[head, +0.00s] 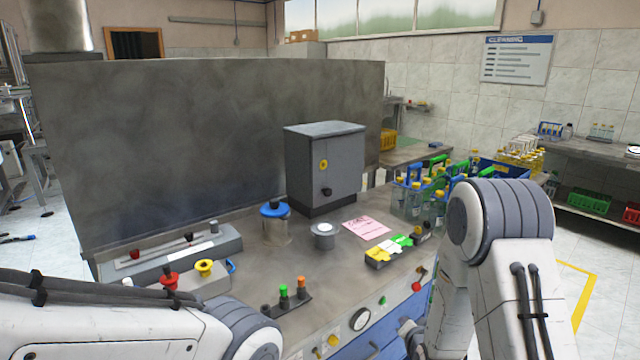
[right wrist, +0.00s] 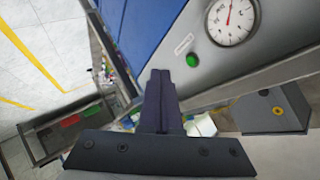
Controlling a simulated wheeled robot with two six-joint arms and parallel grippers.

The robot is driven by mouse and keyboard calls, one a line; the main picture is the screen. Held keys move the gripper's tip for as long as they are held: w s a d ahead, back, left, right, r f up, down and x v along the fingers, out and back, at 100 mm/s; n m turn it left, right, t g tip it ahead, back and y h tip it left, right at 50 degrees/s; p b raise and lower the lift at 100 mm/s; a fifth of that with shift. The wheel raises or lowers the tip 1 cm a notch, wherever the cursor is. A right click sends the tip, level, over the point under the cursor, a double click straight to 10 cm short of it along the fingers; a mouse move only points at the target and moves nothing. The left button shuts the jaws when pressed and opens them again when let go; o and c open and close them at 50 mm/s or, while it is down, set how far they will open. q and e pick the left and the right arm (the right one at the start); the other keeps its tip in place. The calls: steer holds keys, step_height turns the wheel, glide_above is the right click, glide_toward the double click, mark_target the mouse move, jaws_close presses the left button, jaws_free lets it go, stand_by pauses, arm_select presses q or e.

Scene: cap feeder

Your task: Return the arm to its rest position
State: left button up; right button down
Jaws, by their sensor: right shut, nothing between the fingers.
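My right arm comes in at the right of the head view, with its elbow raised and its forearm pointing down. My right gripper (head: 416,343) shows only as a dark part low beside the bench front. In the right wrist view its fingers (right wrist: 161,78) are together, with nothing between them. They are in front of the bench's front panel, near a round gauge (right wrist: 232,20) and a green button (right wrist: 192,60). My left arm shows at the lower left of the head view; its gripper is out of the picture.
The metal bench (head: 330,275) carries a grey cabinet (head: 324,165), a blue-lidded jar (head: 275,222), a pink note (head: 366,230) and a row of coloured knobs (head: 285,298). Bottles (head: 415,203) stand at its right end. Floor with yellow lines (head: 582,290) is clear at right.

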steer(key=s+a+r+n+g, duration=0.1)
steer(key=s+r+n+g, duration=0.25)
steer(key=s, duration=0.55)
steer(key=s+a+r+n+g, duration=0.25)
steer(key=s+n+g, duration=0.25)
steer(key=s, duration=0.4)
steer(key=s+a+r+n+g+y+p, duration=0.1)
steer(key=s+a+r+n+g+p, duration=0.2)
steer(key=s+a+r+n+p, duration=0.5)
steer(key=s+a+r+p, duration=0.1)
steer(key=s+a+r, duration=0.4)
steer(key=s+r, duration=0.2)
steer(key=shift+r+y+p, duration=0.4)
steer(key=shift+r, duration=0.35)
